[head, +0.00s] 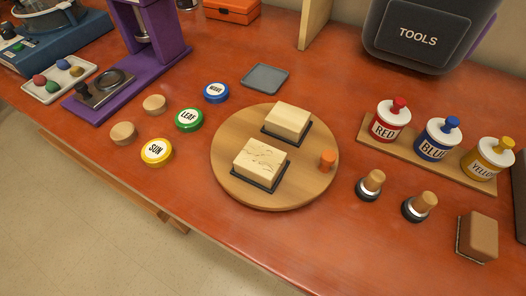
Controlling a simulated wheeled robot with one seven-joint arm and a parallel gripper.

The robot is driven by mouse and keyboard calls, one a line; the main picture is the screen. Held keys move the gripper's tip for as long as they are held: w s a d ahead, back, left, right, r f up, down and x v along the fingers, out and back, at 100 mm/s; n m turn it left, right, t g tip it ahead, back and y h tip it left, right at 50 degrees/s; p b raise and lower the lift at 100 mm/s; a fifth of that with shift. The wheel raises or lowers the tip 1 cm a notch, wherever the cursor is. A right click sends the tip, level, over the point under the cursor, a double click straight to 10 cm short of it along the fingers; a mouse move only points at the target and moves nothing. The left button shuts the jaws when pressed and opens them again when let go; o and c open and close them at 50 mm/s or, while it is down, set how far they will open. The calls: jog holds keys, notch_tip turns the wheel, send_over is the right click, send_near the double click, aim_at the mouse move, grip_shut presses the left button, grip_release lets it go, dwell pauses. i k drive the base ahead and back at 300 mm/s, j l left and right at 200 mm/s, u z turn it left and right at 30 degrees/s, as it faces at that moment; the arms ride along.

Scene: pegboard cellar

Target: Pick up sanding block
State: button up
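A brown block with a pale, rough-looking layer along one side (480,236), which looks like the sanding block, sits near the right front of the red-brown workbench. It rests apart from its neighbours. Two cream blocks, one plain (287,120) and one with cracks or veins (260,160), sit on dark square bases on a round wooden board (228,178). My gripper is not in view.
Two wood-handled stamps (370,186) (419,207) stand left of the brown block. Behind it, a wooden strip (408,151) holds labelled red, blue and yellow jars. A dark object cuts the right edge. Coloured lids and a purple press (150,60) are left. Bench (330,235) is clear in front.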

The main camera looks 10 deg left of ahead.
aim_at(478, 239)
jog(key=k+j, duration=0.3)
jog(key=j, duration=0.55)
jog(key=i+j, duration=0.15)
jog(key=j, duration=0.9)
jog(key=i+j+z, duration=0.1)
jog(key=j+z, duration=0.4)
jog(key=j, duration=0.15)
jog(key=j+z, duration=0.45)
jog(key=j, duration=0.2)
jog(key=z, duration=0.2)
